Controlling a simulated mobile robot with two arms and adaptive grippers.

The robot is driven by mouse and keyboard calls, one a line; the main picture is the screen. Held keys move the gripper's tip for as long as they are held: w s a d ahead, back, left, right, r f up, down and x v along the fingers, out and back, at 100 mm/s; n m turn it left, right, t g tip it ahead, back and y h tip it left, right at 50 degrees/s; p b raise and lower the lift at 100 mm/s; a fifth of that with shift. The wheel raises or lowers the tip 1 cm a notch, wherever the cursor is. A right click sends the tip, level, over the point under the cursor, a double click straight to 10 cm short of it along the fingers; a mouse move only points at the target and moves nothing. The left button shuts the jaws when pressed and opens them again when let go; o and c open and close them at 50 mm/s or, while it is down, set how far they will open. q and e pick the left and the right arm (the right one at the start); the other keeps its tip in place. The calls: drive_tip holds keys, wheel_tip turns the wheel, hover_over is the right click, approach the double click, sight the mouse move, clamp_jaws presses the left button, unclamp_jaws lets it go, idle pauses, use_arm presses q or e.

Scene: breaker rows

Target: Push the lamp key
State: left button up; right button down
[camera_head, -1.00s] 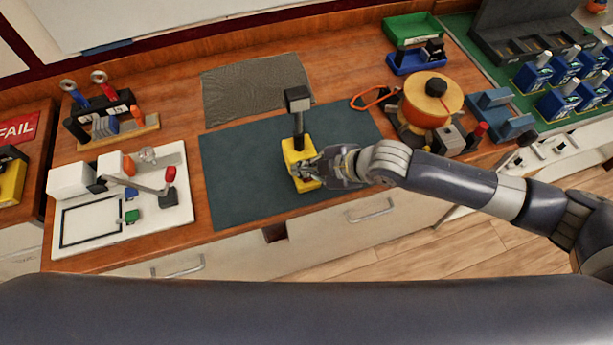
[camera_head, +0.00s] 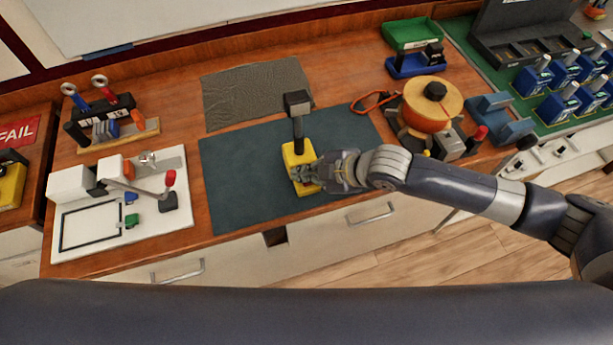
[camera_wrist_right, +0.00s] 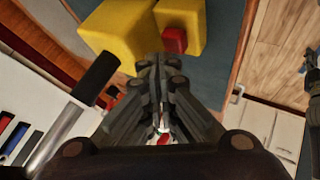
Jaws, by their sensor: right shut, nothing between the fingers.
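The lamp (camera_head: 299,122) stands on the dark mat, with a yellow base (camera_head: 291,158), a black post and a square dark head. In the right wrist view the yellow base (camera_wrist_right: 125,30) is at the top, with a red key (camera_wrist_right: 174,40) on its near side. My right gripper (camera_head: 316,172) is at the right side of the base, shut and empty. In the wrist view its fingertips (camera_wrist_right: 158,66) point towards the base, just below and left of the red key. I cannot tell whether they touch. The key is not clear in the head view. My left gripper is not in view.
The dark mat (camera_head: 235,185) is clear around the base. A white board with a red-tipped lever (camera_head: 110,215) lies at the left. A spool (camera_head: 433,103) and an orange loop (camera_head: 375,101) lie to the right. A tool rack (camera_head: 105,110) stands back left.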

idle(0.4)
drive_tip(key=shift+f, duration=0.4)
drive_tip(key=shift+f+b, duration=0.3)
drive_tip(key=shift+f, duration=0.1)
idle(0.4)
drive_tip(key=shift+r+p, duration=0.85)
drive_tip(key=shift+p, duration=0.05)
wheel_tip(320, 180, up, 6)
drive_tip(key=p, duration=0.6)
